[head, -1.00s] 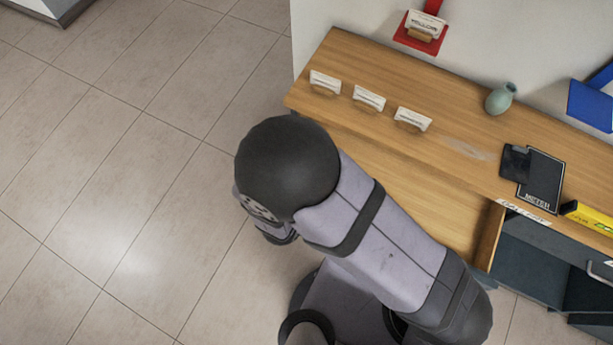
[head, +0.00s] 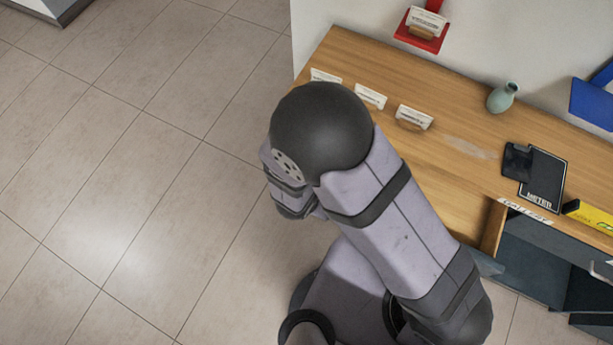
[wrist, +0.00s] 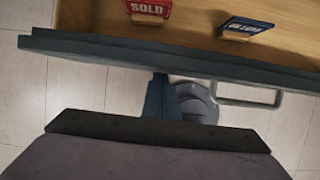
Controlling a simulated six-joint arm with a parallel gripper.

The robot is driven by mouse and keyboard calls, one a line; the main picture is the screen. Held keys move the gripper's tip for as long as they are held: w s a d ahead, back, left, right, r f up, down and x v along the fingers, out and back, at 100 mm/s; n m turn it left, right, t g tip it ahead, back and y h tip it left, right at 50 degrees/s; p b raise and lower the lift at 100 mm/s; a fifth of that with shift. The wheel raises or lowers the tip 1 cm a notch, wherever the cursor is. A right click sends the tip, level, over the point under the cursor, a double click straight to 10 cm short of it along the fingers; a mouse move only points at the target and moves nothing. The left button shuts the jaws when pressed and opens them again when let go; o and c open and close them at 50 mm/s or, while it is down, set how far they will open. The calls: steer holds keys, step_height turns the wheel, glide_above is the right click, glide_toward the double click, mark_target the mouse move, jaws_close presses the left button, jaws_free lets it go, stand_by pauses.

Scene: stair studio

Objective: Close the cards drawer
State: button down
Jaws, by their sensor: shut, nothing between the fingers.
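An open drawer with a pale wooden inside and a dark blue-grey front panel (wrist: 110,50) crosses the top of the wrist view. A metal bar handle (wrist: 248,103) sticks out from its front, right of my fingers. A red SOLD card (wrist: 147,9) and a dark blue card (wrist: 246,26) stand inside it. I cannot read a label on this drawer. My gripper (wrist: 161,80) is shut and empty, its tip close to the outer side of the front panel; I cannot tell whether they touch. In the head view my arm hides the gripper.
The wooden counter (head: 455,110) holds several small white cards, a green vase (head: 502,97) and a dark METER card (head: 543,180). A dark open compartment (head: 540,260) lies at right, below the counter edge. Tiled floor at left is clear.

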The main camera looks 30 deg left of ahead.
steer(key=w+p, duration=0.2)
steer(key=w, duration=1.5)
steer(key=shift+w+p, duration=0.1)
steer(key=shift+p, duration=0.2)
steer(key=shift+w+r, duration=0.1)
steer(key=shift+w, duration=0.15)
steer(key=shift+w, duration=0.1)
steer(key=shift+s+a+f+b, duration=0.1)
steer(key=shift+s+f+b, duration=0.1)
steer(key=shift+s+b, duration=0.45)
steer(key=s+b, duration=0.2)
steer(key=shift+s+f, duration=0.1)
steer(key=shift+s, duration=0.3)
steer(key=p+v, duration=0.3)
steer(key=v, duration=0.7)
steer(key=shift+s+r+p, duration=0.2)
steer(key=shift+s+p, duration=0.1)
steer(key=shift+s, duration=0.1)
